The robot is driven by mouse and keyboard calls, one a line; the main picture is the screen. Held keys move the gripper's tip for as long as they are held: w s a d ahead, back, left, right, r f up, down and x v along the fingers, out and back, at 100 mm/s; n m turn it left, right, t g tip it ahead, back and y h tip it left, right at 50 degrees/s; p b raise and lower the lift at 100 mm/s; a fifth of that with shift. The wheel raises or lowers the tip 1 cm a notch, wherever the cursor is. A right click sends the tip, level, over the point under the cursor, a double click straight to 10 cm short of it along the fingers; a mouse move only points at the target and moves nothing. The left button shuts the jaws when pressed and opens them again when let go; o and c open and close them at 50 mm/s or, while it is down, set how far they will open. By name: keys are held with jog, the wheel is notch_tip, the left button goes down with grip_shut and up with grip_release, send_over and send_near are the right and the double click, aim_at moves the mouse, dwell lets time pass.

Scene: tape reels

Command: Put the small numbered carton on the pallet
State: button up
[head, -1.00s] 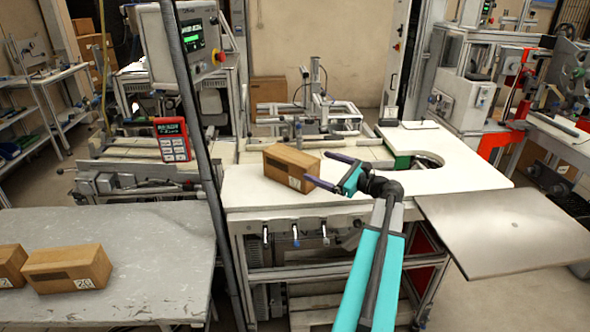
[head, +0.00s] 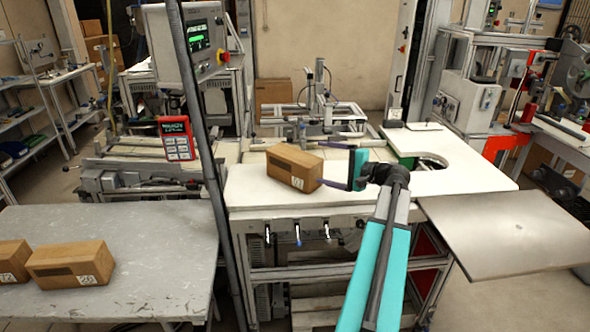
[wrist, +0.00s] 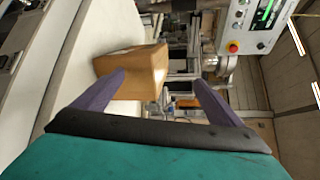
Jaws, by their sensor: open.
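A small brown carton (head: 290,168) with a numbered white label sits on the white worktop, its label face toward the front. My gripper (head: 321,163) is open at its right end, one finger farther back and one nearer the front. In the wrist view the carton (wrist: 130,73) lies ahead, overlapped by the left fingertip; the right finger is clear of it. My gripper (wrist: 160,77) holds nothing. Whether a finger touches the carton I cannot tell. Pale slats (head: 312,302) show low under the worktop; I cannot tell if they are a pallet.
Two more numbered cartons, one (head: 70,264) in full view and one (head: 12,262) cut by the frame, lie on the grey table (head: 150,250). A dark post (head: 205,160) stands left of the worktop. A bare metal plate (head: 500,235) is at the right.

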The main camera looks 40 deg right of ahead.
aim_at(296, 155)
jog(key=r+n, duration=0.1)
jog(key=n, duration=0.5)
jog(key=w+r+n+g+b, duration=0.1)
jog(key=n, duration=0.6)
jog(key=r+n+g, duration=0.1)
jog(key=n, duration=0.6)
jog(key=shift+w+d+r+h, duration=0.15)
jog(key=shift+w+h, duration=0.1)
jog(key=shift+h, duration=0.15)
jog(key=p+x, duration=0.1)
jog(key=x, duration=0.6)
jog(key=shift+w+p, duration=0.25)
jog(key=shift+p, duration=0.15)
jog(key=shift+w+f, duration=0.45)
jog(key=shift+w, duration=0.05)
